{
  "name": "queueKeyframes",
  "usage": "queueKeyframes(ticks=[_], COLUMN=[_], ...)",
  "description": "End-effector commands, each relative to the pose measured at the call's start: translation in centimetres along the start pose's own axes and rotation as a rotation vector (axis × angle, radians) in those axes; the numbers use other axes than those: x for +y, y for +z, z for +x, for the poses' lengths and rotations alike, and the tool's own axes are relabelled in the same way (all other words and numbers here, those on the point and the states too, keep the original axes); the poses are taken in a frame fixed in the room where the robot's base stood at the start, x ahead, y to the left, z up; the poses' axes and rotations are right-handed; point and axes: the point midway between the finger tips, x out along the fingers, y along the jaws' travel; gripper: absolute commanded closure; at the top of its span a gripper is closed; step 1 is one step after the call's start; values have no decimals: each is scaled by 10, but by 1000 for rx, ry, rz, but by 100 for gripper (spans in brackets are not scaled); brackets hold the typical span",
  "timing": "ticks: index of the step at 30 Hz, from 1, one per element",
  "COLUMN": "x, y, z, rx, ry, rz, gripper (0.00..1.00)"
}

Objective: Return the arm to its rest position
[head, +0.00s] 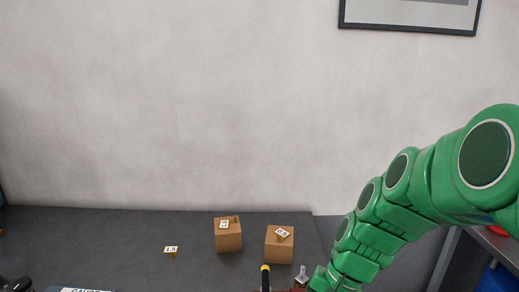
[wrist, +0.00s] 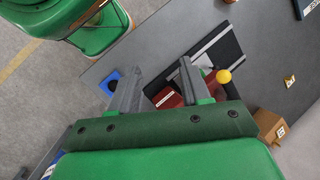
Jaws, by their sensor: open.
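My green arm (head: 400,205) reaches from the right edge of the head view down to the bottom edge, where its end is cut off. In the wrist view my gripper (wrist: 160,70) is open, its two grey fingers spread apart above the dark table. Nothing is held between the fingers. A red object (wrist: 168,98) shows beyond them, partly hidden by the gripper body. A dark object with a yellow ball top (wrist: 224,76) shows just right of the right finger; it also shows at the bottom of the head view (head: 265,270).
Two brown boxes (head: 228,236) (head: 279,245) with labels stand on the dark table (head: 110,240). A small "1.5" tag (head: 171,250) is left of them. A blue square piece (wrist: 110,80) lies near the table edge. A framed picture (head: 410,28) hangs on the wall.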

Motion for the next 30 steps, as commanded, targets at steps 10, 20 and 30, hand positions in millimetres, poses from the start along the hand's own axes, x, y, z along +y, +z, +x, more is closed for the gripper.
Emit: queueKeyframes(ticks=[10, 20, 30], x=[38, 80, 91], y=[60, 99, 106], z=[-3, -9, -11], rx=[60, 109, 118], ry=[200, 364, 400], rz=[-207, -353, -382], gripper=[53, 53, 53])
